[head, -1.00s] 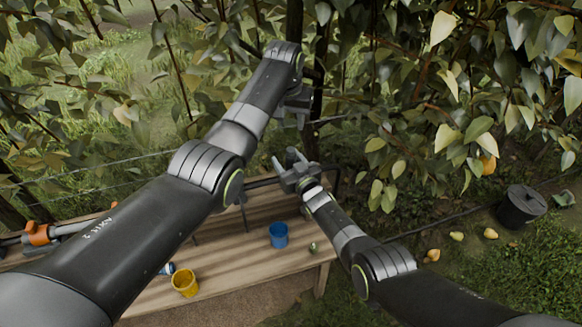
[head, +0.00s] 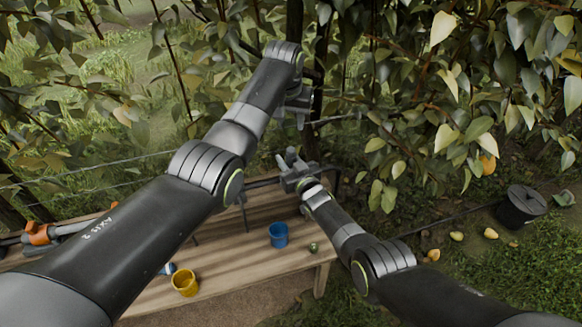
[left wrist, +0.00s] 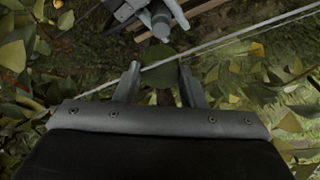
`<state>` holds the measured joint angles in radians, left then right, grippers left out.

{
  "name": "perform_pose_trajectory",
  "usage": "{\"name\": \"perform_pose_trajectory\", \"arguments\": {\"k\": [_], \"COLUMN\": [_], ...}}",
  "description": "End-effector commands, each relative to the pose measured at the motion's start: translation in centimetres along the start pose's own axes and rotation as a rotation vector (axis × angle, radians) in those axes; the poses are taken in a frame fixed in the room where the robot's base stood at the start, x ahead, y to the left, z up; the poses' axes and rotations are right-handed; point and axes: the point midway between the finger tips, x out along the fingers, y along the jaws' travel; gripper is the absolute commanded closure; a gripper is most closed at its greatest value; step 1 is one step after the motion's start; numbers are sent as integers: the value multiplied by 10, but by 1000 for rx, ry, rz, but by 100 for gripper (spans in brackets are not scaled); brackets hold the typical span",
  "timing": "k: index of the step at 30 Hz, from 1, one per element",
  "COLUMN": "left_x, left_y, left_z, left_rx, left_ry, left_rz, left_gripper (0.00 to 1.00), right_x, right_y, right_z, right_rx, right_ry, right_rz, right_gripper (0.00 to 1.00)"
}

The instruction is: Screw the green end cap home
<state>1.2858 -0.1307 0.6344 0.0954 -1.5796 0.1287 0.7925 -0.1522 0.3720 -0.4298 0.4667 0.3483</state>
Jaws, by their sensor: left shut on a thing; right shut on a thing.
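My left gripper (head: 298,118) is in front of the tree trunk, above the bench. In the left wrist view its fingers (left wrist: 160,85) stand either side of a dark green rounded thing (left wrist: 161,77), which looks like the green end cap. The head view does not show the cap clearly. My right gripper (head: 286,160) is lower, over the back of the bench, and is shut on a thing. In the left wrist view a grey tube end (left wrist: 161,24) points towards the green cap. A gap seems to show between them, but I cannot tell the depth.
The wooden bench (head: 225,270) carries a blue cup (head: 278,235), a yellow cup (head: 185,283) and a small green round thing (head: 313,247). A thin wire crosses near my left fingers. Leaves hang close around both arms. A black bucket (head: 519,207) stands on the grass at right.

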Motion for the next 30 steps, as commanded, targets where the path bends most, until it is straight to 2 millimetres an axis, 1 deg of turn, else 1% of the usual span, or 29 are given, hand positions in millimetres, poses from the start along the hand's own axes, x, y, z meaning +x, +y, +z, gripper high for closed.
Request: {"name": "perform_pose_trajectory", "arguments": {"k": [2, 9, 13, 30], "left_x": [2, 34, 46, 49], "left_y": [0, 1, 0, 0], "left_z": [1, 11, 14, 14], "left_rx": [0, 1, 1, 1], "left_ry": [-1, -4, -1, 1], "left_rz": [0, -1, -2, -2], "left_gripper": [85, 85, 85, 85], "right_x": [0, 0, 0, 0], "right_y": [0, 0, 0, 0], "right_z": [0, 0, 0, 0], "right_rx": [0, 0, 0, -1], "right_ry": [0, -1, -1, -1], "right_rz": [0, 0, 0, 0], "right_gripper": [100, 100, 100, 100]}}
